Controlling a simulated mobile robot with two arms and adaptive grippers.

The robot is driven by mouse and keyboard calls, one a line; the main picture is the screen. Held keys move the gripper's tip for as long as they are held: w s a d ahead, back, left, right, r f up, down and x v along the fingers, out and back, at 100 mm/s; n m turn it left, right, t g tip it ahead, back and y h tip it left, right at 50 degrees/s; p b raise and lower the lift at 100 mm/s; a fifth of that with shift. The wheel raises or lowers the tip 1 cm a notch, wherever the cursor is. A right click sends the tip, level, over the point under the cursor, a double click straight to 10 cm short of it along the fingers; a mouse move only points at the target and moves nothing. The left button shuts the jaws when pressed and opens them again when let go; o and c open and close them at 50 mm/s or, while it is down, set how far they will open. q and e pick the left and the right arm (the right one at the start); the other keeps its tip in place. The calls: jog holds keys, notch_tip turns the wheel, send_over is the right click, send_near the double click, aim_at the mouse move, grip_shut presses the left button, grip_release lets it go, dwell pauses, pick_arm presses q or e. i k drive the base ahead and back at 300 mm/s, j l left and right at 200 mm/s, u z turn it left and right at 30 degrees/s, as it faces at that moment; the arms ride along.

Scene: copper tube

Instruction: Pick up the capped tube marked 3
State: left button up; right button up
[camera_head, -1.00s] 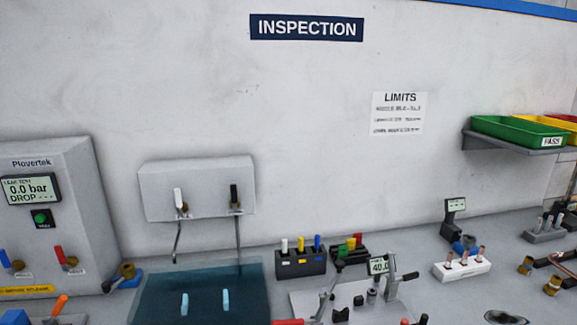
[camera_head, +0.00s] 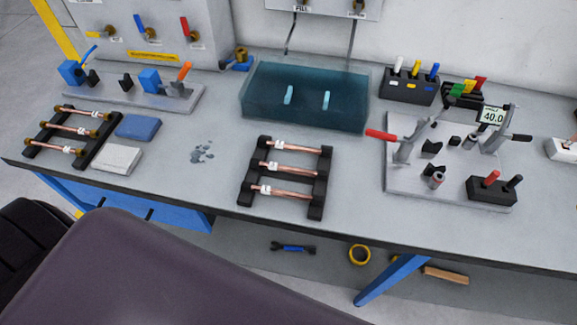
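A black rack (camera_head: 95,152) stands at the left of the bench. Across it lie a far tube (camera_head: 94,114), a middle tube (camera_head: 80,130) and a near tube (camera_head: 64,150). These copper tubes have brass-coloured caps at their ends and white labels; the marks are too small to read, so I cannot tell which is 3. A second black rack (camera_head: 318,188) near the middle holds three copper tubes (camera_head: 300,168) with white labels and no brass caps visible. Neither of my grippers is in view.
A blue block (camera_head: 138,126) and a white block (camera_head: 117,159) lie right of the left rack. Behind are a clamp fixture (camera_head: 150,95) and a teal water tank (camera_head: 262,100). A fixture plate (camera_head: 405,178) stands at right. Bench surface between the racks is clear except a wet-looking patch.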

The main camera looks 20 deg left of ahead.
aim_at(322, 175)
jog(key=k+j+z, duration=0.1)
jog(key=k+j, duration=0.3)
jog(key=j, duration=0.2)
jog(key=k+j+z, duration=0.15)
jog(key=k+j, duration=0.3)
jog(key=j, duration=0.15)
